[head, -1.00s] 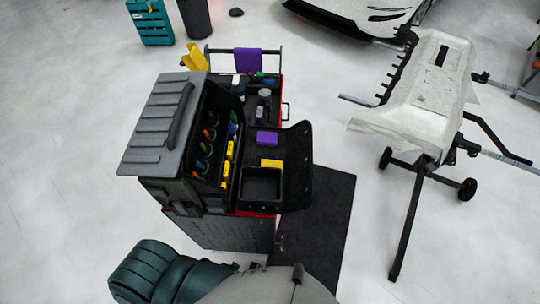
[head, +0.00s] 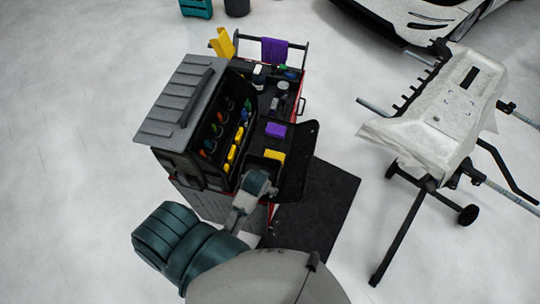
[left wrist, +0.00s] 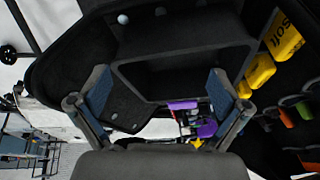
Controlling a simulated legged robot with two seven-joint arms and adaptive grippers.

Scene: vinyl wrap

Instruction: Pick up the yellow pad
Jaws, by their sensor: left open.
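My left arm's end is in front of the case, near and below the yellow pad, and covers much of the black bin. In the left wrist view my left gripper (left wrist: 158,76) is open, with nothing held between its fingers. The black bin (left wrist: 185,84) shows between the fingers, and the purple pad (left wrist: 182,105) shows below its rim. I cannot clearly make out the yellow pad there. My right gripper is not in view.
The tool case (head: 180,98) with its grey ribbed lid holds several yellow tools, also at right in the left wrist view (left wrist: 260,70). Bottles (head: 283,88) and a purple cloth (head: 273,50) are behind. A stand with a white panel (head: 440,105) is at right.

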